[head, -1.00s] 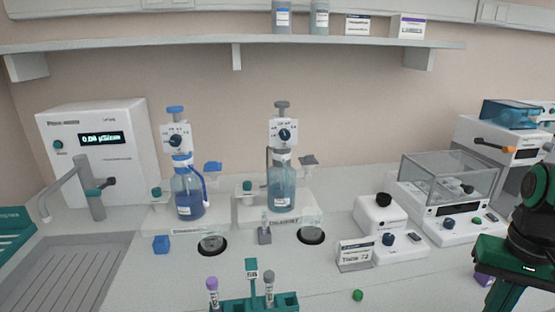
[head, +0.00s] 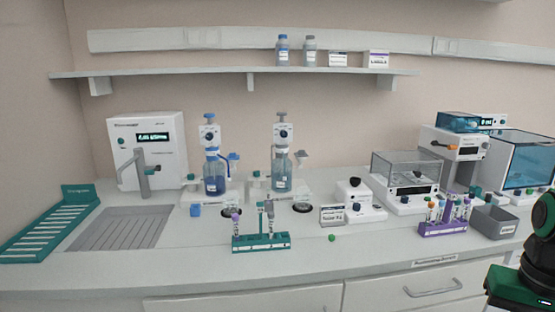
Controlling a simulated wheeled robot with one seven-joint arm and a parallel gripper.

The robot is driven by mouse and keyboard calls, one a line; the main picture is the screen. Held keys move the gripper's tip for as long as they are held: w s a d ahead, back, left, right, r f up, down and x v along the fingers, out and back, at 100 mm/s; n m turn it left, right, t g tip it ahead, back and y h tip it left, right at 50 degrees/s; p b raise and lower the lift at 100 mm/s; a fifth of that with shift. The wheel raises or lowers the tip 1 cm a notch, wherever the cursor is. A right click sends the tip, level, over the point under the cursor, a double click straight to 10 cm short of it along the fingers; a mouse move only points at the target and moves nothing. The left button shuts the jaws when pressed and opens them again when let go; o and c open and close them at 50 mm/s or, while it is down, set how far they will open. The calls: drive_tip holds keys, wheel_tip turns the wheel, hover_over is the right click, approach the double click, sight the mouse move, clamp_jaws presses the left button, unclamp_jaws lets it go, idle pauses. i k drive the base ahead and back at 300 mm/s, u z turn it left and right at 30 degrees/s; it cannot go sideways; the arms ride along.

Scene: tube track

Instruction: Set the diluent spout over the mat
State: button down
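The grey-topped dispenser (head: 282,160), with a clear blue-grey bottle, stands on a white base at the back of the bench. Its label is too small to read now. A grey spout piece (head: 302,155) shows on its right side. A dark round mat (head: 303,208) lies in front of the base. I cannot tell whether the spout is above it. A similar dispenser with a blue top (head: 212,165) stands to the left, with its own dark mat (head: 231,211). My gripper (head: 515,288) is cut off at the lower right edge, far from the dispensers; its fingers are hidden.
A teal tube rack (head: 250,243) stands in front of the dispensers, and a green cap (head: 332,238) lies near it. A white device with a sign (head: 332,214), a balance (head: 406,177), a purple rack (head: 440,230) and a grey bin (head: 495,222) are to the right. The front bench strip is mostly clear.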

sight(283, 151)
drive_tip(key=k, duration=0.6)
drive_tip(key=u, duration=1.2)
drive_tip(key=i, duration=1.35)
drive_tip(key=z, duration=0.55)
